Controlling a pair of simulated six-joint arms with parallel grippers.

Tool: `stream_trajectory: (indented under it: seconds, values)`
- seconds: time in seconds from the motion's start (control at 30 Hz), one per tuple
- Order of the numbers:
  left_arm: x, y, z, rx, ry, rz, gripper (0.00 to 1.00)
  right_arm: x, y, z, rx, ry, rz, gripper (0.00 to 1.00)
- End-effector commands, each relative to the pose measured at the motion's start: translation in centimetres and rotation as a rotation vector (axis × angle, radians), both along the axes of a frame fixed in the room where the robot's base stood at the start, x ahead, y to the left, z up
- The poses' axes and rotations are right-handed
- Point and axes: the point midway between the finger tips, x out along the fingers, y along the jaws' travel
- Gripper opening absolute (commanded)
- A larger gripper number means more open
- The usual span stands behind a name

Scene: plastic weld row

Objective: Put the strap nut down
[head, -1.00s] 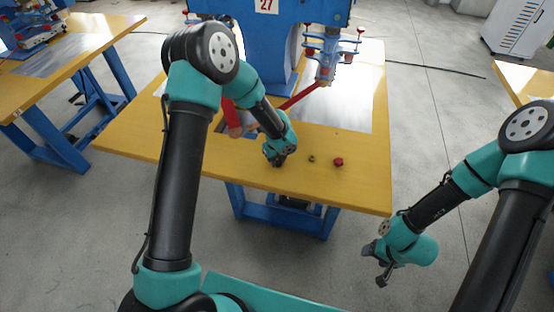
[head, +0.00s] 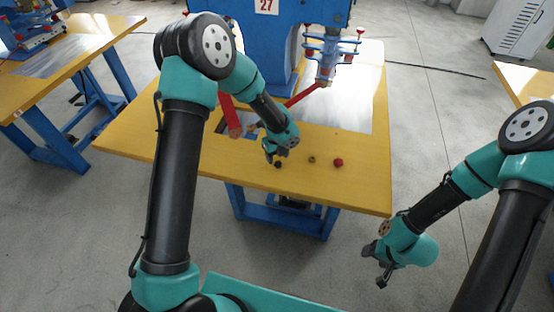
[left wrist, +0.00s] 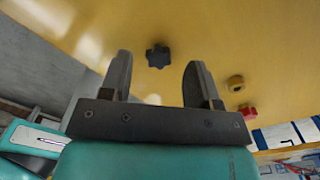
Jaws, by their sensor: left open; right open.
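The strap nut, seen as a dark star-shaped piece (head: 278,165), lies on the yellow tabletop near its front edge. In the left wrist view the dark nut (left wrist: 159,56) sits just beyond and between my fingertips, with nothing gripping it. My left gripper (head: 268,154) is open and empty, just above and slightly left of the nut in the head view; its two fingers (left wrist: 157,78) stand apart in the wrist view. My right gripper (head: 376,266) is open and empty, out past the table's front right corner.
A small brass nut (head: 311,160) and a red knob (head: 338,162) lie in a row to the right of the dark nut. A blue machine (head: 240,32) with red levers (head: 304,95) stands behind. The table's front right area (head: 365,190) is clear.

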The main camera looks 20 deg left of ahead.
Motion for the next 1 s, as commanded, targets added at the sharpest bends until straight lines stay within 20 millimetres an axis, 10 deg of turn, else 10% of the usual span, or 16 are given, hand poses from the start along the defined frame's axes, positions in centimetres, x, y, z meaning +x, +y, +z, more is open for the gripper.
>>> stream_trajectory:
  seconds: [0.47,1.0]
  values:
    - [0.1,0.0,8.3,0.000,-0.003,-0.001,0.56,0.0,0.0,0.0,0.000,0.000,0.000,0.64]
    - [0.0,0.0,9.1,0.000,0.000,-0.001,0.56,0.0,0.0,0.0,0.000,0.000,0.000,0.64]
